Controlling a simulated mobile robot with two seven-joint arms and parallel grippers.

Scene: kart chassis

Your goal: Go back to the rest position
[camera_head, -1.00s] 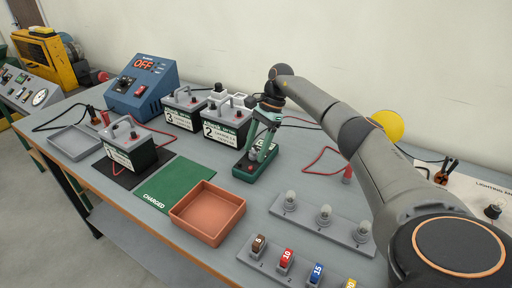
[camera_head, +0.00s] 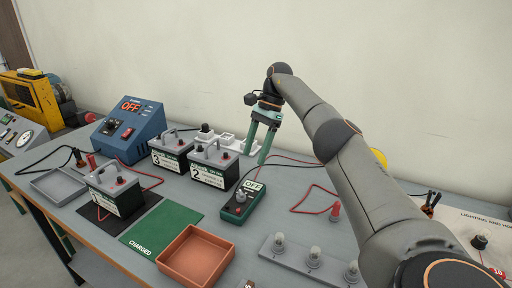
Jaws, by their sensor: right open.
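My right gripper (camera_head: 264,142) is open and empty, its green fingers pointing down. It hangs above and behind the green tester (camera_head: 238,205) with the OFF display, apart from it in the picture. My right arm comes in from the lower right. My left gripper is not in view. Battery 2 (camera_head: 212,170) and battery 3 (camera_head: 168,157) stand side by side left of the tester. Battery 1 (camera_head: 112,196) stands on a black mat at the left.
The blue charger (camera_head: 128,125) reads OFF. A green CHARGED mat (camera_head: 165,224), an empty orange tray (camera_head: 196,258) and a grey tray (camera_head: 58,187) lie on the table. A bulb strip (camera_head: 312,262) is at front right. Red and black cables cross the tabletop.

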